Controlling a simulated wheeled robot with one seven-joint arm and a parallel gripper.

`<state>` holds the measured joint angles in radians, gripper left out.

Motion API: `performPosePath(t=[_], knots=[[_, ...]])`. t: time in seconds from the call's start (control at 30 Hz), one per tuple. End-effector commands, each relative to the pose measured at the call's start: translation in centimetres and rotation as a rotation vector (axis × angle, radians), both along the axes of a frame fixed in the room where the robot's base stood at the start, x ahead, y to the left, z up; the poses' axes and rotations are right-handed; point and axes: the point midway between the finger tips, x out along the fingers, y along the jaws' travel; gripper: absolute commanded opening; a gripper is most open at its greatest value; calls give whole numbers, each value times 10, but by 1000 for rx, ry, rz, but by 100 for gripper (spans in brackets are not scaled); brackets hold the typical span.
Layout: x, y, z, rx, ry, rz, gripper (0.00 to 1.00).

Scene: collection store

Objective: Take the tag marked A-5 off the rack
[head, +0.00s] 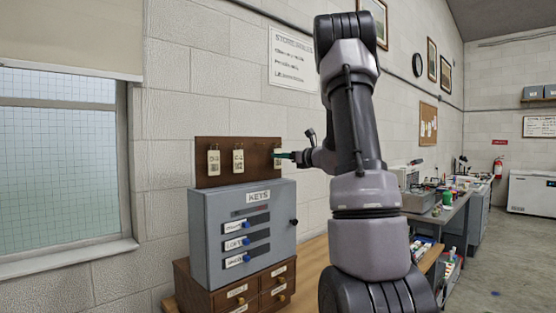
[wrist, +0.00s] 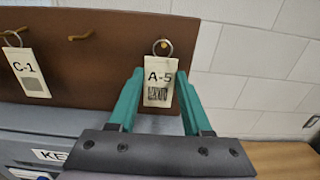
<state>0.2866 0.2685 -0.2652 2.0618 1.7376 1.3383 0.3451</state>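The tag marked A-5 (wrist: 158,82) is a cream card with a barcode. It hangs by a metal ring from a hook at the right end of the brown rack (wrist: 110,60). My gripper (wrist: 160,74) is at the tag, with one teal finger on each side of it. The fingers are apart, and a gap shows beside the tag's lower right edge. In the head view the rack (head: 258,150) is on the wall, and my gripper (head: 278,155) reaches its right end, partly covering the tag there.
A tag marked C-1 (wrist: 30,72) hangs to the left, with an empty hook (wrist: 81,36) between. A grey key cabinet (head: 205,235) stands just below the rack on a wooden drawer unit (head: 185,290).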

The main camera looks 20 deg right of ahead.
Motion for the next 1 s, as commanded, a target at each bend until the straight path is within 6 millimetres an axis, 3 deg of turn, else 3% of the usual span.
performPosePath(t=[0.03, 0.1, 0.5, 0.77, 1.0], knots=[[0, 0, 0, 0, 0, 0, 20], [0, 0, 0, 0, 0, 0, 0], [-1, -1, 7, -2, -2, 0, 0], [-40, -15, 6, -1, 0, -3, 0], [-96, -36, 7, -1, -1, -4, 0]])
